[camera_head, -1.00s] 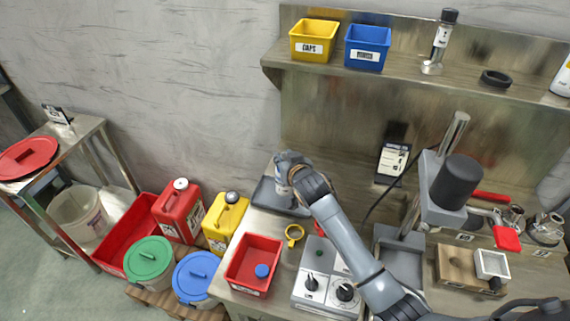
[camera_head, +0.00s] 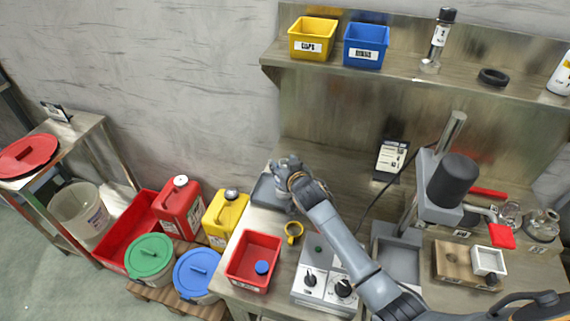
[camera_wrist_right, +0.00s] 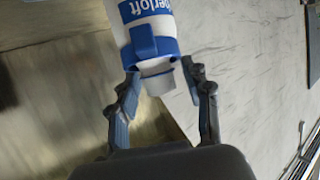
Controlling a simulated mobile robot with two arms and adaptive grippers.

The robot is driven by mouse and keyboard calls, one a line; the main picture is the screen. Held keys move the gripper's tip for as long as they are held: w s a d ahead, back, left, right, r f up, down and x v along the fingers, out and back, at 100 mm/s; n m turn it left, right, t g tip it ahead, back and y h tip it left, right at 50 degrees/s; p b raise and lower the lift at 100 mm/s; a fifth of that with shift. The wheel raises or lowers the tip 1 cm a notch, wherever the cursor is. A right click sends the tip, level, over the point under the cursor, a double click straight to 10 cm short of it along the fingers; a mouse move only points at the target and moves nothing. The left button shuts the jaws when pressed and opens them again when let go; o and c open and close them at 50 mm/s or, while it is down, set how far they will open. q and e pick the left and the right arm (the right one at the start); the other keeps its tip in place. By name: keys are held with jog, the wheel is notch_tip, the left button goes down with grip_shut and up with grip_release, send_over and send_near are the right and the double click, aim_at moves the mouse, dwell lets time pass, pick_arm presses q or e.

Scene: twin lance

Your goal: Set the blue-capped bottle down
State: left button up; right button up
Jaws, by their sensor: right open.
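My right gripper (camera_head: 283,168) is over the dark grey tray (camera_head: 264,192) at the back left of the bench. In the right wrist view its two fingers (camera_wrist_right: 160,72) stand apart on either side of the neck end of a white bottle (camera_wrist_right: 158,48) with blue lettering and a blue band. A white neck shows between the fingers; I cannot tell whether they touch it. In the head view the gripper hides most of the bottle, so its base contact is unclear. A blue cap (camera_head: 262,267) lies in the red bin (camera_head: 240,282). My left gripper is not in view.
A yellow ring-shaped item (camera_head: 292,232) and a control box with knobs (camera_head: 322,284) stand near my right arm. A press-like stand (camera_head: 450,182) is to the right. Yellow (camera_head: 311,31) and blue (camera_head: 365,40) bins sit on the shelf above.

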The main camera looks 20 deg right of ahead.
jog(key=shift+r, duration=0.15)
jog(key=b+v, duration=0.1)
jog(key=v, duration=1.1)
